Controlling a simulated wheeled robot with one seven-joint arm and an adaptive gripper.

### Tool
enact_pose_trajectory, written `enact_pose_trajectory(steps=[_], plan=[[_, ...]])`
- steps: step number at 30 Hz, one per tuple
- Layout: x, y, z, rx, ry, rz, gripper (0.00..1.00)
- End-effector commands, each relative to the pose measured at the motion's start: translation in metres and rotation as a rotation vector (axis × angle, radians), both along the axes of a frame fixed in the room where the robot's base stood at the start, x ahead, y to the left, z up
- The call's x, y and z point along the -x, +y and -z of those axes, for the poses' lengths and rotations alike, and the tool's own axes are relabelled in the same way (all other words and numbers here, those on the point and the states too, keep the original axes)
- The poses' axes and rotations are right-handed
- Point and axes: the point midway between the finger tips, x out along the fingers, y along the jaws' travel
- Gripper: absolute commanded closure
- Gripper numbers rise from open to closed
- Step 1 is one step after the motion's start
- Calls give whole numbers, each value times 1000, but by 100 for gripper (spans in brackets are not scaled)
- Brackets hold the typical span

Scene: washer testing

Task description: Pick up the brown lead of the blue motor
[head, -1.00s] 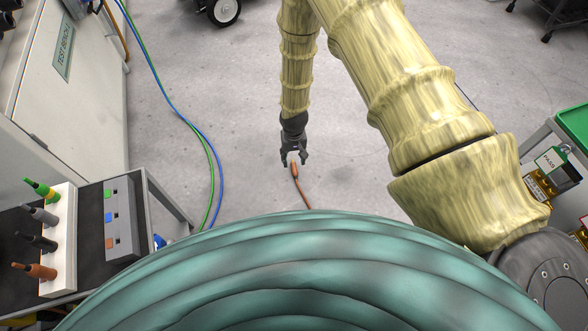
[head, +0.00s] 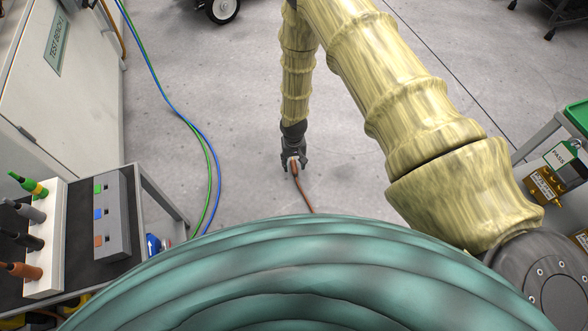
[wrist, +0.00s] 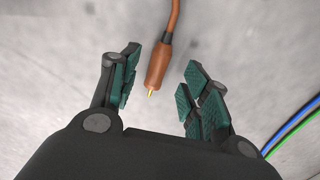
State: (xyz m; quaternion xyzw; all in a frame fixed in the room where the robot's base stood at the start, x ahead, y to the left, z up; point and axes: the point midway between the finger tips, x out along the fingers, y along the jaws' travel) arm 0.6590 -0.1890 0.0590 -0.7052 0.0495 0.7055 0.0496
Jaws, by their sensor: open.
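The brown lead (head: 304,194) lies on the grey floor, its cable running from the plug toward the teal-covered body at the bottom of the head view. Its brown plug (wrist: 157,66) with a gold pin shows in the wrist view, just beyond and between the fingertips. My gripper (head: 294,165) points down at the plug end in the head view. In the wrist view my gripper (wrist: 160,78) is open, with green pads either side and nothing held. Whether the pads touch the plug cannot be told, but gaps show on both sides.
Green (head: 209,165) and blue (head: 218,160) cables lie on the floor to the left. A cart with a white holder of coloured plugs (head: 45,240) stands at the lower left, a test bench cabinet (head: 60,90) behind it.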

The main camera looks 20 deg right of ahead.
Motion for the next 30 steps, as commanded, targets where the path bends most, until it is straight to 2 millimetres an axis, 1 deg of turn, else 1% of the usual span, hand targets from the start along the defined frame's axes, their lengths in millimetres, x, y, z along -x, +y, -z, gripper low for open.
enact_pose_trajectory(steps=[1,3,6,14,17,21,22,30], plan=[[1,-2,11,0,0,-1,54],[1,-2,21,0,1,-1,54],[2,-2,29,0,1,0,54],[1,-2,29,0,0,0,54],[1,-1,29,0,0,0,70],[1,-1,29,0,0,-1,95],[1,-1,29,0,0,-1,100],[1,-1,29,0,0,-1,100]])
